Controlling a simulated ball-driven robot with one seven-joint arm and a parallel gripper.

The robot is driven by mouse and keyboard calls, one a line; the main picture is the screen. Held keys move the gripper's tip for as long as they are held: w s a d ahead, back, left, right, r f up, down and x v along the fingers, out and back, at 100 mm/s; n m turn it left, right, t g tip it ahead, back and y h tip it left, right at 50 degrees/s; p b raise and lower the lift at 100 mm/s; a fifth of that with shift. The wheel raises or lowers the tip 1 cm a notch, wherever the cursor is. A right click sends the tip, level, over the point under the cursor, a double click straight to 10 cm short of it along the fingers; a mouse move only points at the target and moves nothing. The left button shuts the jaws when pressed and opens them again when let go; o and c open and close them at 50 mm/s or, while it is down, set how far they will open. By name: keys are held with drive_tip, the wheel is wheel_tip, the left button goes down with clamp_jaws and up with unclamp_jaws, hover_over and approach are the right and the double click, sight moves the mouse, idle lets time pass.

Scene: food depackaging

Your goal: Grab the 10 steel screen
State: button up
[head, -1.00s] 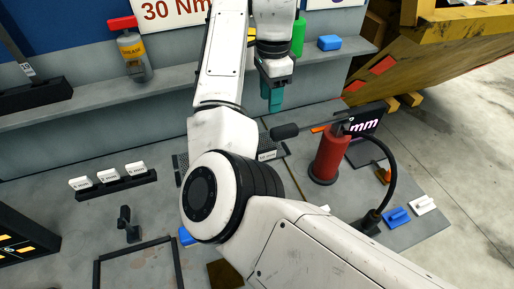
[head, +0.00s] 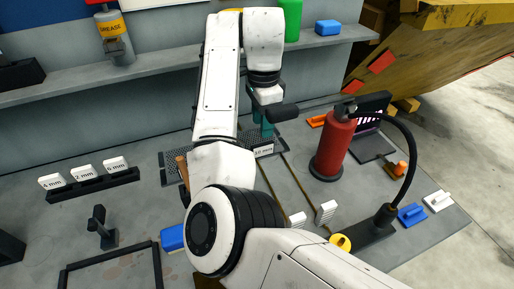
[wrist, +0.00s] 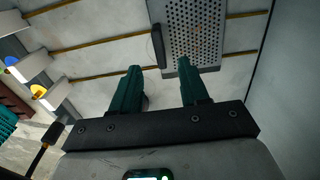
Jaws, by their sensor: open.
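The steel screen is a grey perforated plate (wrist: 196,38) at the top of the wrist view, with a dark bar (wrist: 158,46) along its left edge. In the head view, dark mesh (head: 177,142) shows on the bench behind my arm, with a white label reading 10 mm (head: 264,150) at its front right. My gripper (wrist: 160,82) has two teal fingers, spread apart with nothing between them. The right fingertip overlaps the plate's near edge in the wrist view; I cannot tell if they touch.
A rack with white labelled blocks (head: 83,174) lies left. White blocks (head: 326,211) sit near brown rails. A shelf (head: 180,68) runs behind.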

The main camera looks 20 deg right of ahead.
sight(263, 144)
wheel_tip(263, 144, down, 3)
drive_tip(key=shift+f+p, duration=0.5)
drive_tip(key=shift+f, duration=2.15)
drive_tip(key=shift+c, duration=0.2)
clamp_jaws()
